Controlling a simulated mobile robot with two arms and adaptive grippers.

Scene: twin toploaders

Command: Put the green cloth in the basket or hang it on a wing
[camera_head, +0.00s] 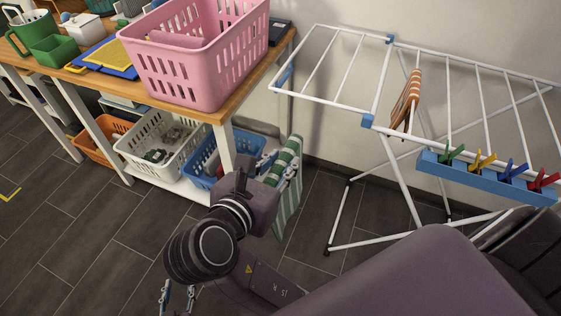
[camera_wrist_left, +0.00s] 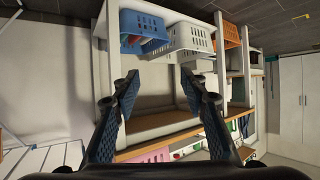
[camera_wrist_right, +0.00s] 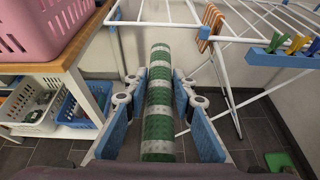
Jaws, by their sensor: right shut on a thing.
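The green cloth (camera_head: 288,185), striped with white, hangs folded from my right gripper (camera_head: 278,166), which is shut on it. In the right wrist view the cloth (camera_wrist_right: 159,105) stands between the two fingers. The pink basket (camera_head: 190,62) stands on the wooden table, up and left of the cloth. The white drying rack (camera_head: 330,100) with its raised wing is to the right; the cloth is apart from it. My left gripper (camera_wrist_left: 158,88) is open and empty; only its fingertips show at the bottom of the head view.
An orange striped cloth (camera_head: 406,101) hangs on the rack. Coloured pegs sit on a blue bar (camera_head: 485,178). Blue (camera_head: 205,168), white (camera_head: 150,150) and orange (camera_head: 100,140) baskets are on the shelf below the table (camera_head: 215,115). A green item (camera_wrist_right: 280,162) lies on the floor.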

